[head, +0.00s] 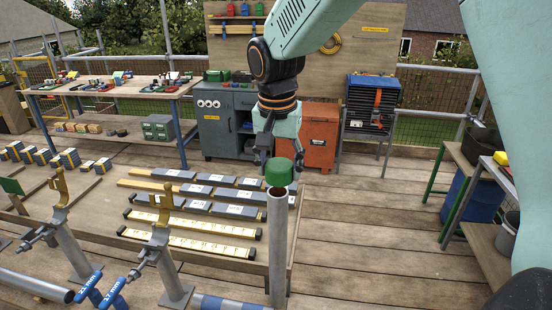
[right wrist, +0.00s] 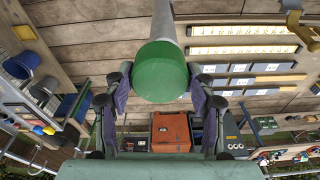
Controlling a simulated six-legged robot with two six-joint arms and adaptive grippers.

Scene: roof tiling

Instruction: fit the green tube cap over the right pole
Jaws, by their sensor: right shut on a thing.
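The green tube cap (head: 279,172) is in my right gripper (head: 279,160), shut on its sides. In the right wrist view the cap (right wrist: 160,78) sits between the two fingers of the gripper (right wrist: 160,72). The right pole (head: 277,245) is a grey upright tube below the cap. Its dark open top shows in the head view, so the cap is not seated around it. The cap appears just above the rim; the exact gap and alignment cannot be told. In the right wrist view the pole (right wrist: 164,22) runs away behind the cap. My left gripper is not in view.
A low bench (head: 200,262) with slate strips and yellow rulers lies left of the pole. Two tilted posts with brass-coloured clamps (head: 160,235) stand farther left. An orange cabinet (head: 319,138) stands behind. The decking (head: 370,235) right of the pole is clear.

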